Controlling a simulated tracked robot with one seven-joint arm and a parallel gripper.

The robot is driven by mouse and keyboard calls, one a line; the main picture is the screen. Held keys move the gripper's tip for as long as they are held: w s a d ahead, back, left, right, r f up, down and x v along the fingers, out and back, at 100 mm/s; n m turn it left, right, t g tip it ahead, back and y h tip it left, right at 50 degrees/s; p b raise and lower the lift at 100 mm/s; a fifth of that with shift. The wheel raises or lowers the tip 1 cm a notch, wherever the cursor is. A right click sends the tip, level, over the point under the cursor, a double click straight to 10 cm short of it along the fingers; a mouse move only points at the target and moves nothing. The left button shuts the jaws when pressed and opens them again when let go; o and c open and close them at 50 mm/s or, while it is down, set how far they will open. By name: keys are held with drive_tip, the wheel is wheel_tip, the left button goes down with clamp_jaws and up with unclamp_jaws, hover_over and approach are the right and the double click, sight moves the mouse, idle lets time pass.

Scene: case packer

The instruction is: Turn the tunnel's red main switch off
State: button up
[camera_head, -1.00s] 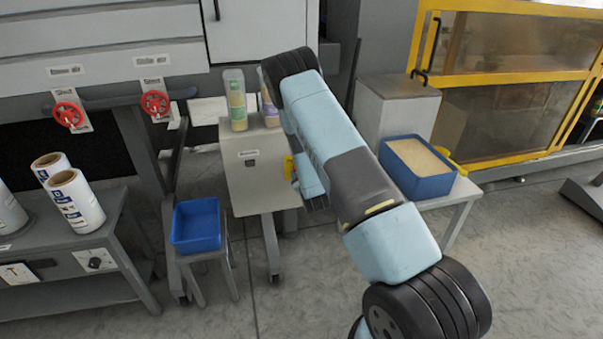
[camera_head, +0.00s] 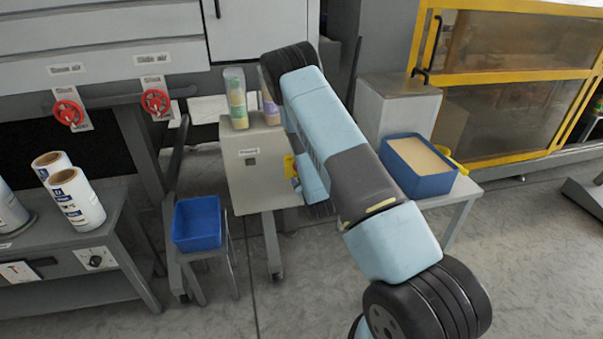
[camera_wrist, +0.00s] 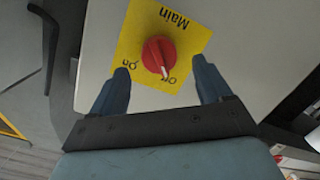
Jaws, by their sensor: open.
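The red main switch (camera_wrist: 158,56) is a round knob on a yellow plate (camera_wrist: 188,40) marked Main, on and off. The lettering shows upside down in the wrist view. The knob's white mark points at the off label. My gripper (camera_wrist: 162,74) is open, with its two fingers on either side of the knob's lower edge. I see no clear contact with the knob. In the head view the yellow plate (camera_head: 289,167) shows on the side of the pale tunnel cabinet (camera_head: 252,185); my arm hides the knob.
Bottles (camera_head: 237,104) stand on the cabinet top. A blue bin (camera_head: 197,223) sits on a stool to the left. A blue tray (camera_head: 426,186) is on a table to the right. Red valve wheels (camera_head: 68,113) and rolls (camera_head: 76,198) are farther left.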

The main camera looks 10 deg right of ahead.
drive_tip(key=s+r, duration=0.1)
drive_tip(key=s, duration=0.8)
drive_tip(key=shift+s+r, duration=0.15)
drive_tip(key=shift+s, duration=0.2)
drive_tip(key=w+r+m+g+h, duration=0.1)
drive_tip(key=w+r+m+g, duration=0.2)
drive_tip(key=r, duration=1)
drive_tip(key=s+r+m+g, duration=0.1)
drive_tip(key=s+r, duration=0.2)
drive_tip(key=r, duration=0.4)
drive_tip(key=s+r+m+g, duration=0.1)
drive_tip(key=s+r+g, duration=0.1)
drive_tip(key=s+r, duration=0.35)
drive_tip(key=s+r+g, duration=0.1)
drive_tip(key=s+r, duration=0.4)
drive_tip(key=s, duration=0.4)
drive_tip(key=s+r+m+g, duration=0.1)
drive_tip(key=s+r+g, duration=0.1)
drive_tip(key=s+r, duration=0.4)
drive_tip(key=s+r+m+g+y, duration=0.1)
drive_tip(key=s+r, duration=0.5)
drive_tip(key=s, duration=0.8)
drive_tip(key=shift+s+d+g, duration=0.25)
drive_tip(key=shift+g, duration=0.15)
